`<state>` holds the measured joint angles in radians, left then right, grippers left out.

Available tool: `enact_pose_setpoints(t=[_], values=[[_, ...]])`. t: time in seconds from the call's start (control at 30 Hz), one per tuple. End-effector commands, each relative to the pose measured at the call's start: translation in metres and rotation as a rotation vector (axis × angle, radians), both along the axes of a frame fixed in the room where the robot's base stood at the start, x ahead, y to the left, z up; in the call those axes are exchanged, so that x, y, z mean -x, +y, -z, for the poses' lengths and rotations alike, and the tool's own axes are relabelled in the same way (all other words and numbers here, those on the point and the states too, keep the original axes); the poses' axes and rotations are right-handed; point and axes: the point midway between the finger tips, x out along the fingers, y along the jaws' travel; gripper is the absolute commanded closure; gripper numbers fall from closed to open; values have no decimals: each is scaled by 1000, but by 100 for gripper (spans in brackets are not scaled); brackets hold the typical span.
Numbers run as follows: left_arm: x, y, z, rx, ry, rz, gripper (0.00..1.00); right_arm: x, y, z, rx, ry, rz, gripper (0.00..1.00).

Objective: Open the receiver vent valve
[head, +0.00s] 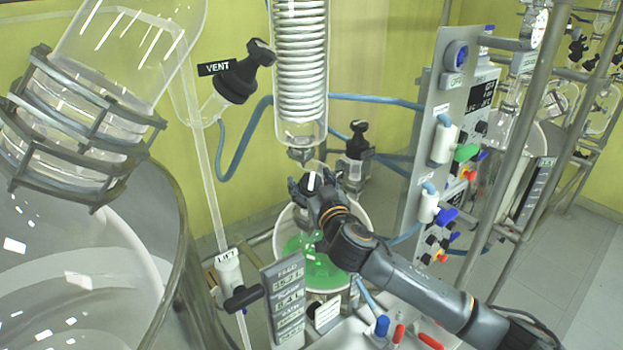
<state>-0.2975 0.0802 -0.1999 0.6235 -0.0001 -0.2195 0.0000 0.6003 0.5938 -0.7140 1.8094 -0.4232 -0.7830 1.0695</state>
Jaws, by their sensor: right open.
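The receiver, a round glass vessel with green liquid (318,268), stands below the coiled glass condenser (300,70). My right gripper (311,184) is open at the top of the receiver, under the condenser outlet. A dark knob with a white mark shows between its fingers; I cannot tell whether they touch it. Just right of the gripper, a black-handled valve (357,142) stands upright on the receiver's glass top. Another black-handled valve (240,75), tagged VENT, sits on the glass pipe at upper left. No tag reading receiver vent is legible. My left gripper is out of view.
A control panel (425,160), blue hoses and metal posts are at right.

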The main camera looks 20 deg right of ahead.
Motion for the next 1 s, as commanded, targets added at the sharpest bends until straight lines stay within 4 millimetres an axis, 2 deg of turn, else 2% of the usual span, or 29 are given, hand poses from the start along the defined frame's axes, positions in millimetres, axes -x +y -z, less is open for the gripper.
enact_pose_setpoints(t=[0.13,0.17,0.4,0.43,0.73,1.0], values=[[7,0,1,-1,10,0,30,0,0,0,0,0,0,31],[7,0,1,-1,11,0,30,0,0,0,0,0,0,35],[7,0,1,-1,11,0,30,0,0,0,0,0,0,84],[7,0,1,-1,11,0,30,0,0,0,0,0,0,86],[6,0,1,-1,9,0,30,0,-1,0,19,3,-26,86],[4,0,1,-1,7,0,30,0,-2,0,105,10,-151,86]])
